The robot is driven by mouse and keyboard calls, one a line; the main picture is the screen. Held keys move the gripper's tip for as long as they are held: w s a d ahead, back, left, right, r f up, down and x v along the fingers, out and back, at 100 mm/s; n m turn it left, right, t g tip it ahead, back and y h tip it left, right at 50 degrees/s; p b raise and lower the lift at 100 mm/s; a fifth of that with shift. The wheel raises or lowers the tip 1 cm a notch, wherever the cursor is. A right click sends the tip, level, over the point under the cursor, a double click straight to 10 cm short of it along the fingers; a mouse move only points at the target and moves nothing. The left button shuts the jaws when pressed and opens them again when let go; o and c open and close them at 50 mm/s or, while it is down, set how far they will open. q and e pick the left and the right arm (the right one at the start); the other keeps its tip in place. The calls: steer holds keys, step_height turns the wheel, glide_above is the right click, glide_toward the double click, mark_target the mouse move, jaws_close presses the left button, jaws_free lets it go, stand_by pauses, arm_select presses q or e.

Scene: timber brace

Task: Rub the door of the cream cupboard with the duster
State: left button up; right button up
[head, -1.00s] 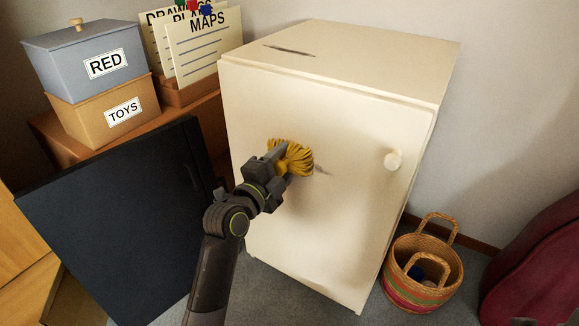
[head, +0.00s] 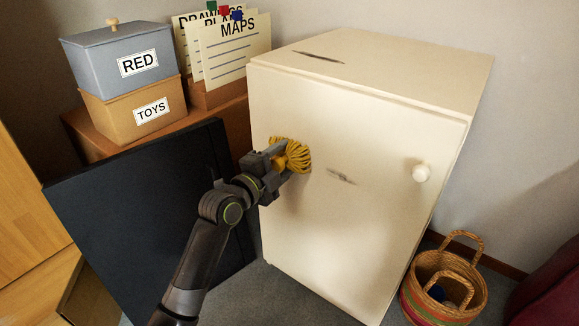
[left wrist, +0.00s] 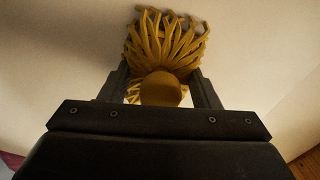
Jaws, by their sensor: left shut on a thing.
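The cream cupboard (head: 375,75) stands in the middle of the head view with its door (head: 345,230) shut and a round knob (head: 421,173) at the door's right. A dark smudge (head: 341,177) shows on the door, and another dark mark (head: 320,57) is on the top. My left gripper (head: 277,157) is shut on the yellow duster (head: 296,156). The duster's strands are at the door's upper left part, left of the smudge, and look pressed to it. In the left wrist view the duster (left wrist: 166,45) sits between the fingers with its strands spread against a pale surface. My right gripper is not in view.
A dark panel (head: 140,215) stands left of the cupboard, near my left arm. Behind it a brown shelf unit (head: 150,148) carries the RED box (head: 115,50), the TOYS box (head: 130,112) and filing cards (head: 235,55). A woven basket (head: 440,295) sits on the floor at right.

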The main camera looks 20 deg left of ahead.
arm_select(q)
steer(key=shift+w+a, duration=0.2)
steer(key=shift+a, duration=0.15)
steer(key=shift+s+a, duration=0.2)
steer(key=shift+s, duration=0.3)
steer(key=shift+p+v, duration=0.35)
steer(key=shift+v, duration=2.1)
steer(key=shift+s, duration=0.1)
steer(key=v, duration=0.2)
steer(key=shift+s+a, duration=0.1)
steer(key=shift+s, duration=0.3)
